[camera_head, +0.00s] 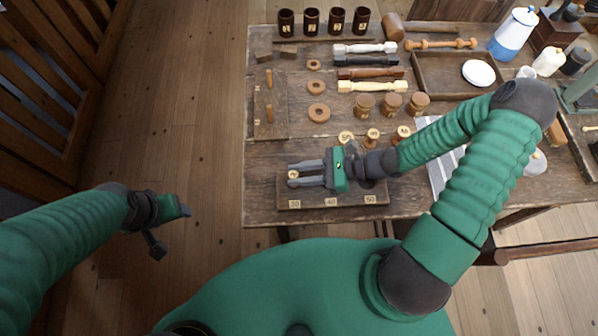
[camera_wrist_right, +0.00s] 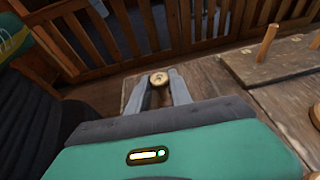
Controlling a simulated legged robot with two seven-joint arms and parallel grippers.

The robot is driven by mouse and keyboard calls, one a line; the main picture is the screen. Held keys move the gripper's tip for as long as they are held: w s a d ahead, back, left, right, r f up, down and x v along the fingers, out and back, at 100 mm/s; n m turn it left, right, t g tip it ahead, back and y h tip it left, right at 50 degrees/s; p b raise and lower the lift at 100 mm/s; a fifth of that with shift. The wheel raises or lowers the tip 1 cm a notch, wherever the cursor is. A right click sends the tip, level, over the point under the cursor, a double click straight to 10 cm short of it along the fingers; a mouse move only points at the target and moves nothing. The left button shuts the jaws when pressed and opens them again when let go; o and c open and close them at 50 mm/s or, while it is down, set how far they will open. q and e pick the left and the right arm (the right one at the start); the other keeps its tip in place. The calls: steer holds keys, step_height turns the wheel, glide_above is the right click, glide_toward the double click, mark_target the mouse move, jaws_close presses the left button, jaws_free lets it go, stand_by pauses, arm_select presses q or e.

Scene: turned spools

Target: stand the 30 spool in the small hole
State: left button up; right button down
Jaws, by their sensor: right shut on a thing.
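A small turned wooden spool with a pale top (camera_head: 293,175) is between the fingertips of my right gripper (camera_head: 304,175), over the left end of a dark wooden block (camera_head: 358,198). The block's front carries pale number tags, the left one reading 30 (camera_head: 294,204). In the right wrist view the spool (camera_wrist_right: 158,79) looks about upright between the two grey fingers (camera_wrist_right: 160,92). Its lower part and the hole are hidden, so I cannot tell whether it is in the hole. My left gripper (camera_head: 170,225) hangs over the floor, away from the table; its jaw gap is unclear.
Several numbered spools (camera_head: 372,135) stand just behind the block, partly near my right arm. Wooden rings (camera_head: 318,112), lidded jars (camera_head: 364,104), turned legs (camera_head: 371,86) and a pegged board (camera_head: 268,118) lie farther back. The table's front edge is close to the block.

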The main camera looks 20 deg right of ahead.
steer(key=shift+f, duration=0.1)
stand_by(0.6)
steer(key=shift+f, duration=0.5)
steer(key=shift+f, duration=0.35)
stand_by(0.5)
steer(key=c, duration=0.5)
jaws_free()
step_height(320, 180, up, 10)
steer(key=p, duration=1)
